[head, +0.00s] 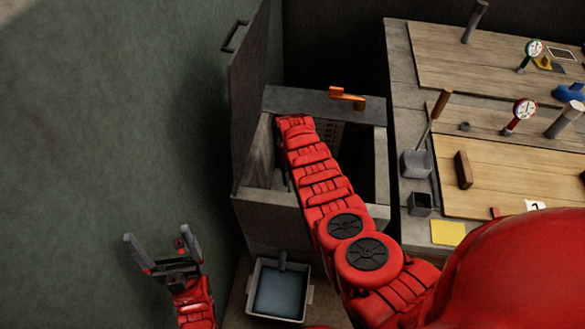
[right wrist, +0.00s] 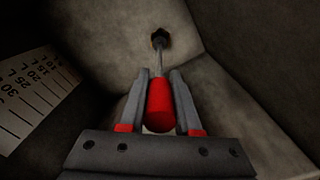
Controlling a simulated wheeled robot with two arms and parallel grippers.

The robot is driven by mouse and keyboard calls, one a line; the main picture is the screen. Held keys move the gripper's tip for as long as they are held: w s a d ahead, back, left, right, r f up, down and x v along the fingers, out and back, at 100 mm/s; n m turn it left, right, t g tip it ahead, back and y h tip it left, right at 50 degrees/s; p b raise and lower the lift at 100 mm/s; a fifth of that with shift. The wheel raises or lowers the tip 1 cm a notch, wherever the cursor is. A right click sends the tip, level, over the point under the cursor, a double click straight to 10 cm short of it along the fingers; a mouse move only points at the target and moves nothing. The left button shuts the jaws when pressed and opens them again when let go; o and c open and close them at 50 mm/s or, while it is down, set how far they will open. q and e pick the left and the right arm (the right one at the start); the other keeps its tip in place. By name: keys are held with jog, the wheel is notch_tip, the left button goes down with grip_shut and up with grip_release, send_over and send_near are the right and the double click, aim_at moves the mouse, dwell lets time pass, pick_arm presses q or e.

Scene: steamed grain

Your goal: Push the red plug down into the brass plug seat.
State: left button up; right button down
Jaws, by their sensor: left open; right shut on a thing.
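The red plug (right wrist: 160,105) shows in the right wrist view as a red grip on a thin grey shaft. My right gripper (right wrist: 160,84) is shut on the red grip, one finger on each side. The shaft's far end meets a dark fitting at the plug seat (right wrist: 160,36); its brass colour does not show, and I cannot tell how deep the plug sits. In the head view my right arm reaches into the grey tank (head: 262,150), and its gripper, the plug and the seat are hidden. My left gripper (head: 157,238) is open and empty, left of the tank.
A raised lid (head: 250,90) stands at the tank's left. A scale plate (right wrist: 35,97) is on the inner wall. An orange handle (head: 347,97) sits on the back rim. A water basin (head: 279,291) is in front. A bench with tools (head: 415,200) is at right.

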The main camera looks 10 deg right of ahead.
jog(key=shift+f, duration=0.15)
jog(key=shift+f+b, duration=0.3)
jog(key=shift+b, duration=0.15)
jog(key=shift+f+b, duration=0.85)
jog(key=shift+f, duration=0.1)
jog(key=c, duration=0.5)
grip_release()
jog(key=shift+r, duration=0.1)
